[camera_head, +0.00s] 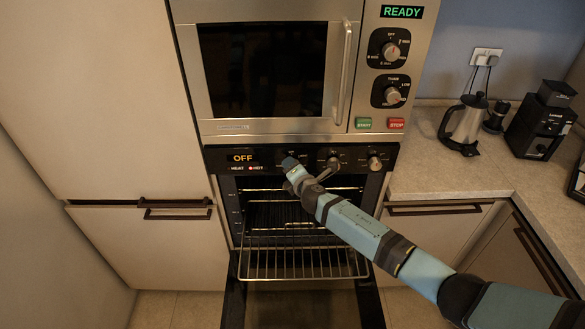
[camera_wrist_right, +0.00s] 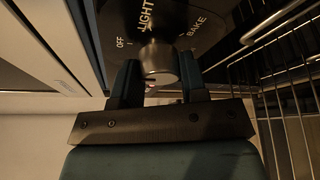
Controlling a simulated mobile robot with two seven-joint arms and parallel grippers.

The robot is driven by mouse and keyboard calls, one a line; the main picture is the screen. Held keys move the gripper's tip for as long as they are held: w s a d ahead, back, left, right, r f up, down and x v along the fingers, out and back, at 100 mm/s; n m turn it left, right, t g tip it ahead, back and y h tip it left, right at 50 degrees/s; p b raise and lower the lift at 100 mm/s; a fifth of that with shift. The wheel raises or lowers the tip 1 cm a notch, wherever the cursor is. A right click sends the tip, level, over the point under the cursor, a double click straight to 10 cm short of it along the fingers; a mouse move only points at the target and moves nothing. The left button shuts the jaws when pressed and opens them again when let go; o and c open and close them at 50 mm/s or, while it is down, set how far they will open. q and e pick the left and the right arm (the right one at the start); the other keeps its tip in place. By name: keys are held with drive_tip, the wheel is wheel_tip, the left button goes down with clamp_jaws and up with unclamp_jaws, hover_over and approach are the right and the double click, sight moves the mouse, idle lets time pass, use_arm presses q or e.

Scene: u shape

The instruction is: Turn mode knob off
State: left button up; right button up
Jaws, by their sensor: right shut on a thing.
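The mode knob (camera_wrist_right: 158,62) is a round metal-grey knob on a dark dial with the labels OFF, LIGHT and BAKE, in the right wrist view. My right gripper (camera_wrist_right: 158,78) is shut on it, with one dark finger on each side. In the head view, my right gripper (camera_head: 290,164) is at the left part of the oven's black control panel and hides the knob. I cannot tell clearly where the knob's pointer stands. The oven display (camera_head: 243,157) reads OFF in orange. My left gripper is not in view.
Two more knobs, a middle one (camera_head: 333,163) and a right one (camera_head: 375,163), are on the same panel. The oven door (camera_head: 371,305) hangs open below, with a wire rack (camera_head: 290,264) sticking out under my arm. A microwave (camera_head: 262,70) sits above. The right counter (camera_head: 425,165) has free room.

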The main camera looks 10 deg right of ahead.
drive_tip(key=o, duration=0.9)
drive_tip(key=v, duration=1.3)
drive_tip(key=shift+s+r+b, duration=0.15)
drive_tip(key=shift+s+b, duration=0.15)
drive_tip(key=shift+b, duration=0.05)
drive_tip(key=s+f+m+g, duration=0.1)
drive_tip(key=s+f+m, duration=0.4)
drive_tip(key=s, duration=0.5)
drive_tip(key=s+d+f+m+g, duration=0.1)
drive_tip(key=s+f+m, duration=0.4)
drive_tip(key=s+m, duration=0.5)
drive_tip(key=s+d+f+m+g, duration=0.1)
drive_tip(key=s+f+m+g, duration=0.2)
drive_tip(key=s, duration=0.9)
drive_tip(key=shift+s+f+m, duration=0.1)
drive_tip(key=shift+f+m, duration=0.4)
drive_tip(key=shift+m, duration=0.6)
drive_tip(key=shift+f+m, duration=0.45)
drive_tip(key=shift+m, duration=0.65)
